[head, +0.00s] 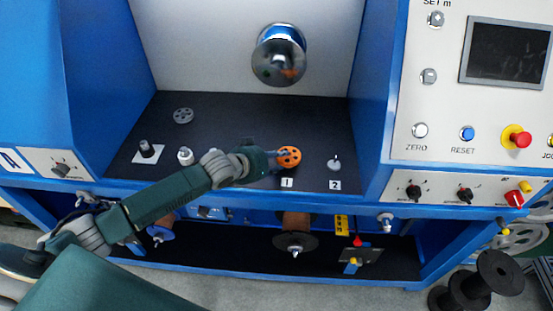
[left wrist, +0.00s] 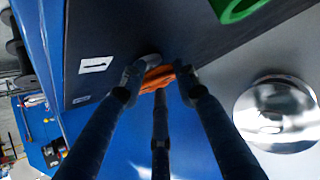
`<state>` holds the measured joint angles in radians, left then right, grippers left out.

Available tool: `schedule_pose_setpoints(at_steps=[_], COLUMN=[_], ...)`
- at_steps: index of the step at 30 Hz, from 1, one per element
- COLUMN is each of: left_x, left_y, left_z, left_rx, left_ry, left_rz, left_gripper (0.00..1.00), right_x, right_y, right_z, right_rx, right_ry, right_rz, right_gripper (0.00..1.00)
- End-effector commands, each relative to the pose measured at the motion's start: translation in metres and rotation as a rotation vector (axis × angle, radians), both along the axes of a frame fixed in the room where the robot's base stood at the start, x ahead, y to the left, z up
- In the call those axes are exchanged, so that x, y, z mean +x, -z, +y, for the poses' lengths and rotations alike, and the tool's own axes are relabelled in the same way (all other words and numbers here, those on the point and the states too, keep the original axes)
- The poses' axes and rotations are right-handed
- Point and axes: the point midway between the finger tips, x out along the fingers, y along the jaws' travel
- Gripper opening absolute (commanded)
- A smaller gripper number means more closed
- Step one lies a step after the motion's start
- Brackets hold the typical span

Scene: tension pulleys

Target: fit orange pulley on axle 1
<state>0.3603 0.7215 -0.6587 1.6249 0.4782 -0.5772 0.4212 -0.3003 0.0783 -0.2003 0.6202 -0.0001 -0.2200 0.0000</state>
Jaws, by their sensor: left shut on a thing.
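The orange pulley (head: 289,157) is just above the label 1 (head: 287,183) on the dark panel. My left gripper (head: 277,158) reaches in from the left and is shut on it. In the left wrist view the orange pulley (left wrist: 157,78) shows between the fingertips (left wrist: 160,75), close to the dark panel. Axle 1 is hidden by the pulley and fingers, so I cannot tell whether the pulley is around it or only over it. My right gripper is not in view.
Axle 2 (head: 334,164) stands bare to the right. A grey pulley (head: 183,115) lies at the back left. Two posts (head: 147,149) (head: 185,156) stand at the left. A shiny round drum (head: 279,60) juts out above. A green ring-like part (left wrist: 240,8) shows in the wrist view.

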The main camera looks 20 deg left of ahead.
Motion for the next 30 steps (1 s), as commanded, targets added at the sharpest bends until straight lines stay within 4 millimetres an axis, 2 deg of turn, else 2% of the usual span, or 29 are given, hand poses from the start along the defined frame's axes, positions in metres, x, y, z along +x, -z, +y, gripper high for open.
schedule_pose_setpoints(at_steps=[14,25,30], left_x=[0.000,-0.001,-0.001], left_y=[-0.003,0.008,0.008], left_z=[0.000,0.001,0.001], left_rx=[-0.003,-0.002,-0.002], left_ry=[0.000,-0.001,-0.001], left_rz=[-0.013,-0.012,-0.010], left_gripper=[0.00,0.00,0.00], right_x=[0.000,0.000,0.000], right_y=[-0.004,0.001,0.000], right_z=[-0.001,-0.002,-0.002], right_rx=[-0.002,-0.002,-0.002], right_ry=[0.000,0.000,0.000], right_rz=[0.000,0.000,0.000], right_gripper=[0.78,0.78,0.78])
